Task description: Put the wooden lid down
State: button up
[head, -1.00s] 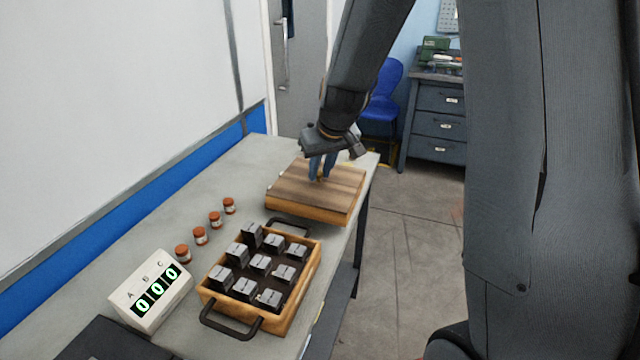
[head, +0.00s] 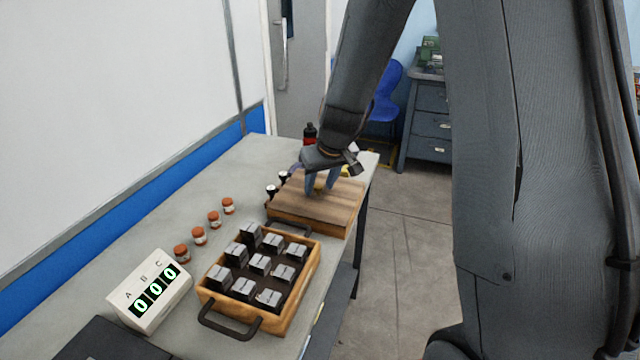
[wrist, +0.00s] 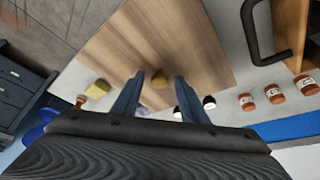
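The wooden lid (head: 290,207) lies flat on the grey bench beyond the open tray, near the bench's right edge. It has a striped brown top and also shows in the wrist view (wrist: 185,40). A small round wooden knob (wrist: 159,78) stands on its top. My gripper (head: 320,188) is over the lid, pointing down. In the wrist view its two fingers (wrist: 160,78) are spread apart, one on each side of the knob, with gaps between. The gripper is open and holds nothing. The lid's underside is hidden.
An open wooden tray (head: 211,301) with dark handles holds several grey blocks. Several orange-capped jars (head: 214,219) line the bench's left, near a counter box (head: 150,290) reading 000. Small black-capped bottles (head: 271,192), a yellow object (wrist: 97,89) and a red-and-black bottle (head: 310,133) stand beyond the lid.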

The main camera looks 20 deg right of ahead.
jog(key=shift+r, duration=0.25)
jog(key=a+b+v, duration=0.1)
jog(key=v, duration=1)
jog(key=s+f+m+g, duration=0.1)
jog(key=s+f, duration=0.3)
jog(key=s, duration=0.6)
jog(key=s+f+g, duration=0.2)
jog(key=s+f, duration=0.3)
jog(key=s, duration=0.5)
jog(key=shift+f+m+g+h, duration=0.25)
jog(key=shift+m+g+h, duration=0.15)
